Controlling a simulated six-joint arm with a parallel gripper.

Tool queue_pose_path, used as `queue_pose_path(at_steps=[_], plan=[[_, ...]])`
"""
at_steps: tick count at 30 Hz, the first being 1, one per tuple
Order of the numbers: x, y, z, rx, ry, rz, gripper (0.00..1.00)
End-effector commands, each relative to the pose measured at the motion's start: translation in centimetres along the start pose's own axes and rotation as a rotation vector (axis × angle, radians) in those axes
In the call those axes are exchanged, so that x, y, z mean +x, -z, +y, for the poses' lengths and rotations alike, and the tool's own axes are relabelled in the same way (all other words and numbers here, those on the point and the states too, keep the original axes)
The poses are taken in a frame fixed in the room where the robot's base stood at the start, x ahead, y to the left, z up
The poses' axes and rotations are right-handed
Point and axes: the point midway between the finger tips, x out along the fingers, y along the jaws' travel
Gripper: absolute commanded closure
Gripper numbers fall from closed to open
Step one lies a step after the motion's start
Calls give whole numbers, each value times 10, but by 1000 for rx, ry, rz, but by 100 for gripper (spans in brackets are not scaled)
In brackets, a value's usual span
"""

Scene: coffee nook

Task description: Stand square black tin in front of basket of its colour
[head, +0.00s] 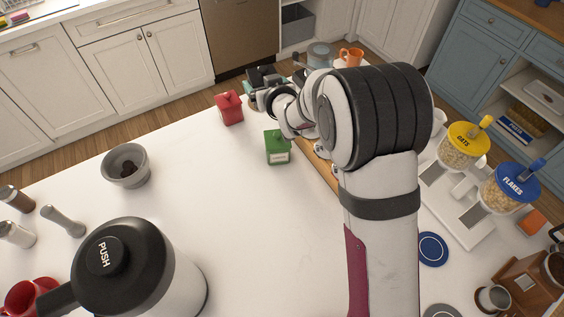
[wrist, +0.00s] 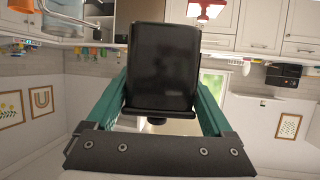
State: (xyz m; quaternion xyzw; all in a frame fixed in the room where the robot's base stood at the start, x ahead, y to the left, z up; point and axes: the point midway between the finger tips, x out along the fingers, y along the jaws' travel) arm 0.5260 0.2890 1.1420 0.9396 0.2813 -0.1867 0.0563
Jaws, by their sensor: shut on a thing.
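The square black tin (wrist: 164,62) is held between the teal fingers of my gripper (wrist: 161,85) in the wrist view; it fills the middle of that view, with its lid and knob towards the bottom of the picture. In the head view my gripper (head: 265,85) is at the far edge of the white counter, beyond the green tin and right of the red tin. My arm and the gripper partly hide the black tin there. No basket that I can clearly match by colour shows; the area behind my arm is hidden.
A red tin (head: 229,108) and a green tin (head: 277,148) stand on the counter close to my gripper. A wooden board (head: 322,168) lies partly under my arm. An orange mug (head: 351,57) is beyond. A grey bowl (head: 125,166) and large jug (head: 135,270) stand left; the middle is clear.

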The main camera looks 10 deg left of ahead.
Motion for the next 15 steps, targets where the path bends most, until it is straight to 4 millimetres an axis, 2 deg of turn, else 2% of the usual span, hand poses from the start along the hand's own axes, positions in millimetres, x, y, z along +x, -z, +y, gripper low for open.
queue_pose_path(at_steps=[1,3,6,9,15], plan=[[-17,11,22,18,-42,6,84],[-46,23,53,44,-106,6,84],[-90,33,92,81,-196,5,84],[-130,37,120,112,-271,4,84],[-194,32,158,158,-384,2,84]])
